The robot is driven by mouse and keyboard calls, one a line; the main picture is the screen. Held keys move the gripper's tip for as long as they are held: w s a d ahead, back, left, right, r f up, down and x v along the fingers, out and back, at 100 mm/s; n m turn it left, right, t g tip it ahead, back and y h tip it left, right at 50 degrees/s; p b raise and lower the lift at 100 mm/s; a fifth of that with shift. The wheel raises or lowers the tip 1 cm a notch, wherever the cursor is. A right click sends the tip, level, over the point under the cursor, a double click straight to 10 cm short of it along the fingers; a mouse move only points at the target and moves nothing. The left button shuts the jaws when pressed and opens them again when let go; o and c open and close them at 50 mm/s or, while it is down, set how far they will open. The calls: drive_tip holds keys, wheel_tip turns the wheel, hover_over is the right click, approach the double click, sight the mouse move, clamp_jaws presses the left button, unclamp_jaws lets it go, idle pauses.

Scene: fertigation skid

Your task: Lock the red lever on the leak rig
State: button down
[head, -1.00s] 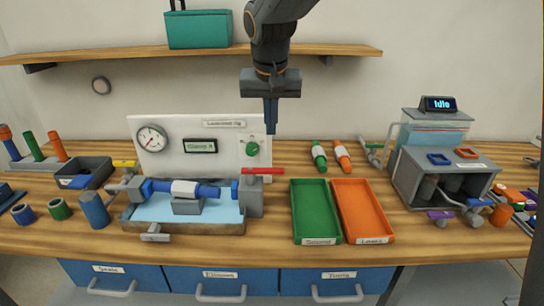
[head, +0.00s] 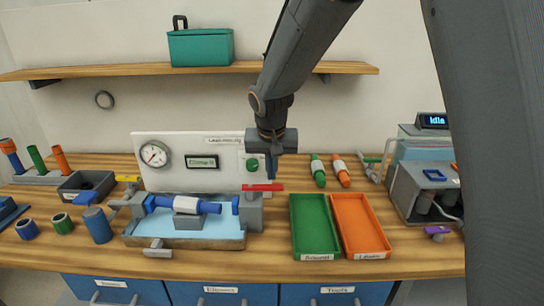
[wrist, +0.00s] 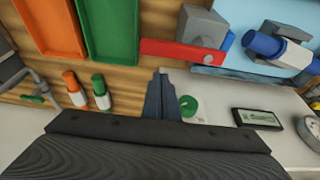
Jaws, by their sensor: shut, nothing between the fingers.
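The red lever (head: 263,188) lies flat across the top of the grey clamp block (head: 249,212) at the right end of the leak rig. It points to the right in the head view. The wrist view shows the lever (wrist: 182,52) just beyond my fingertips, with the grey block (wrist: 200,25) beside it. My gripper (head: 271,176) is shut and empty, pointing down above and behind the lever; its fingers also show in the wrist view (wrist: 161,80). I cannot tell whether the fingertips touch the lever. A blue pipe piece (head: 182,204) lies on the rig, its right end apart from the block.
The white rig panel (head: 180,178) with a gauge and green knob (head: 253,165) stands close behind my gripper. A green tray (head: 315,225) and an orange tray (head: 361,225) lie to the right. Green-and-white (head: 318,171) and orange-and-white (head: 341,170) pieces lie behind them.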

drive_tip(key=shift+s+a+r+p, duration=0.15)
drive_tip(key=shift+s+p, duration=0.25)
drive_tip(key=shift+s, duration=1)
